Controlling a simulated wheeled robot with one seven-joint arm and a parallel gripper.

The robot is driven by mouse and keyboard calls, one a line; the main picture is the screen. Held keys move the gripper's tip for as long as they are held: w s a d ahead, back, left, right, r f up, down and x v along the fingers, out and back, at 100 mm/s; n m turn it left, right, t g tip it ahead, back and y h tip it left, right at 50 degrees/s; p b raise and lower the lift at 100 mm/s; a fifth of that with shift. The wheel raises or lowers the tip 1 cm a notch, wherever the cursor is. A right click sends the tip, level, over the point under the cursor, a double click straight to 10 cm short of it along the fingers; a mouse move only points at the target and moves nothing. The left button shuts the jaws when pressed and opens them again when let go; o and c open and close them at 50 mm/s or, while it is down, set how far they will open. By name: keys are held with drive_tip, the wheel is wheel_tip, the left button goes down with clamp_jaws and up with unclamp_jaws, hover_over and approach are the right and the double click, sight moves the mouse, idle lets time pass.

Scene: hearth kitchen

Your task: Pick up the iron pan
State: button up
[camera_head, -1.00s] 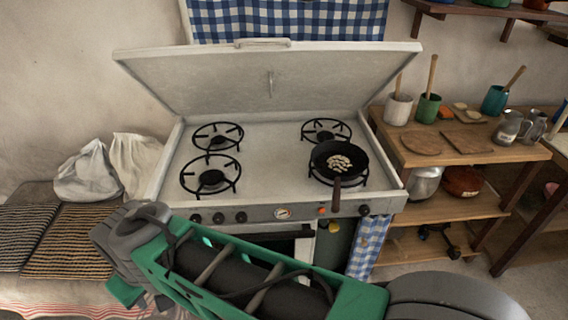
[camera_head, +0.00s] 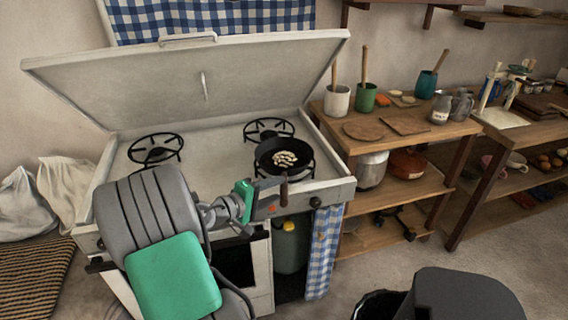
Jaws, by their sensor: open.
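The iron pan (camera_head: 269,163) is black and round, and sits on the front right burner of the stove. Pale pieces (camera_head: 286,158) lie in it. Its dark brown handle (camera_head: 284,189) points toward me past the stove's front edge. My gripper (camera_head: 274,206) is at the stove front, beside and just left of the handle in the picture. It is open and holds nothing. Its fingers are small and partly hidden, so I cannot tell whether they touch or straddle the handle.
The stove's raised lid (camera_head: 190,85) stands behind the burners. A wooden shelf unit (camera_head: 395,140) with cups and boards is on the right. A checked cloth (camera_head: 324,250) and a green canister (camera_head: 290,245) are below the stove top.

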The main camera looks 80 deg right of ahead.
sight(284, 185)
drive_tip(key=x, duration=0.4)
drive_tip(key=shift+s+d+f, duration=0.1)
drive_tip(key=shift+d+f, duration=0.05)
drive_tip(key=shift+d, duration=0.25)
clamp_jaws()
idle(0.9)
